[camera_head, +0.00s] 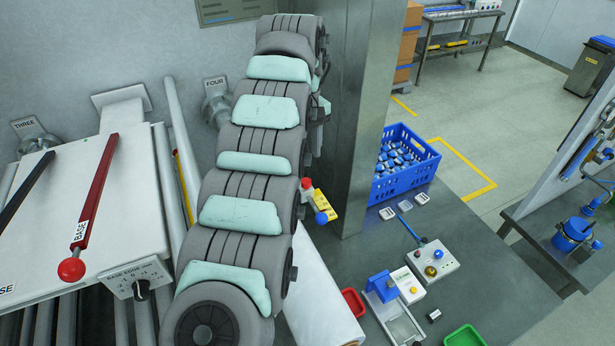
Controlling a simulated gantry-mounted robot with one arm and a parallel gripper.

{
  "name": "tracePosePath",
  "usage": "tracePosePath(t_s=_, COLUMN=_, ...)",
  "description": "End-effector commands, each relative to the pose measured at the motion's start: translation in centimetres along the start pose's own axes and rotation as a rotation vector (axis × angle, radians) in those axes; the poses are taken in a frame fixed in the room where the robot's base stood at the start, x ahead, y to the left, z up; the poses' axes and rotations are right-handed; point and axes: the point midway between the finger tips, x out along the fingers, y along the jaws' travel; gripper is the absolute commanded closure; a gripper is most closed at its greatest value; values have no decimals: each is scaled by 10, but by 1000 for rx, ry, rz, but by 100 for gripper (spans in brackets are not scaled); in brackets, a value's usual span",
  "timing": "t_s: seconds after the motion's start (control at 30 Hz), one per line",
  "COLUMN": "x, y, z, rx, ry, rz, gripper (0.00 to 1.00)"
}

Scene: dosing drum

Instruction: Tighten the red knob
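A small red knob (307,184) shows near the middle of the view, at the edge of a yellow plate (326,206). A blue knob (321,218) sits just below it on the same plate. The left part of this plate is hidden behind a large grey and mint segmented body, and I cannot tell how far the red knob is screwed in. My gripper is not visible in this view.
A steel table (480,275) on the right carries a blue crate (405,165) of blue parts, a control box (432,262), a blue fixture (382,287), and red (354,302) and green (464,337) trays. A steel column (358,110) stands behind the yellow plate. White panels fill the left.

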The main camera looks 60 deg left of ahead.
Motion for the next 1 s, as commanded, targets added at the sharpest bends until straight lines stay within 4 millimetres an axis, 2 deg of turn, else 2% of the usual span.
tracePosePath(t_s=0.03, x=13, y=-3, z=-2, rx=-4, ry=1, rz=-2, gripper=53)
tracePosePath(t_s=0.07, x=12, y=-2, z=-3, rx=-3, ry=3, rz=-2, gripper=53)
tracePosePath(t_s=0.27, x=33, y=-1, z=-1, rx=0, ry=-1, rz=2, gripper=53)
tracePosePath(t_s=0.6, x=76, y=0, z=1, rx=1, ry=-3, rz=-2, gripper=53)
tracePosePath(t_s=0.73, x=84, y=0, z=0, rx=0, ry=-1, rz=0, gripper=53)
tracePosePath(t_s=1.0, x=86, y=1, z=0, rx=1, ry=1, rz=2, gripper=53)
